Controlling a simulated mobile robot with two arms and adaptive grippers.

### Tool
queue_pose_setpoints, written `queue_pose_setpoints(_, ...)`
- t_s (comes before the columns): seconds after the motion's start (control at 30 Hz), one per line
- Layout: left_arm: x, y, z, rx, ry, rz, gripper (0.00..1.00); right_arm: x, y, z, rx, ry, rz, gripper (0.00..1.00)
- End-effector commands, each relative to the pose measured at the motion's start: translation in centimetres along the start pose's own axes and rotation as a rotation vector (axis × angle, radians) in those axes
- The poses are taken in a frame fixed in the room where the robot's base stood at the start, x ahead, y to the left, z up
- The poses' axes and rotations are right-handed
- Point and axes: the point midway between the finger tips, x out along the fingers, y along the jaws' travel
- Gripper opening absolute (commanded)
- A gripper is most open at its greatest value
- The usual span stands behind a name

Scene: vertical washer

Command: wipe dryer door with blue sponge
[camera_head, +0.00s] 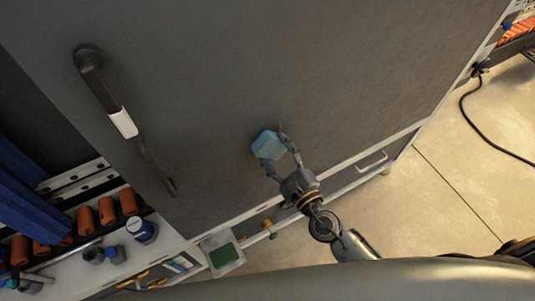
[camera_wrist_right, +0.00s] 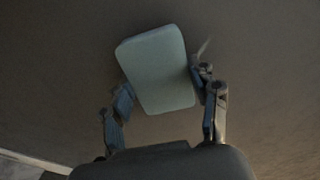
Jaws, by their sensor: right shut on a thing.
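The blue sponge (camera_head: 268,145) is held between the fingers of my right gripper (camera_head: 279,152), in front of the dark grey dryer door (camera_head: 330,60). In the right wrist view the sponge (camera_wrist_right: 158,70) looks pale blue and tilted, with the fingers of my right gripper (camera_wrist_right: 165,95) on either side of it. The grey door surface (camera_wrist_right: 60,60) fills the background there. The sponge is at or close to the door; I cannot tell if it touches. My left gripper is not in view.
A long black handle with a white section (camera_head: 122,123) stands out from the door at left. A workbench at lower left holds orange rolls (camera_head: 107,211), a blue-labelled jar (camera_head: 141,229) and a green-filled tray (camera_head: 224,256). A black cable (camera_head: 478,128) lies on open floor at right.

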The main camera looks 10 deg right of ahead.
Motion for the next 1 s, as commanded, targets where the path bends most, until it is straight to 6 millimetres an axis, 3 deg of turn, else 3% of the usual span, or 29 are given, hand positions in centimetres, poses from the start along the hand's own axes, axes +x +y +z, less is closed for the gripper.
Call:
queue_pose_setpoints(0.67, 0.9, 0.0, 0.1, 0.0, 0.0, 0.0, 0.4, -0.1, -3.5, -3.0, -0.002, 0.0, -0.009, 0.35)
queue_pose_setpoints(1.0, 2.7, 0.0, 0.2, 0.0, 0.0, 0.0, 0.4, -0.3, -2.2, -4.4, 0.0, 0.0, -0.005, 0.35)
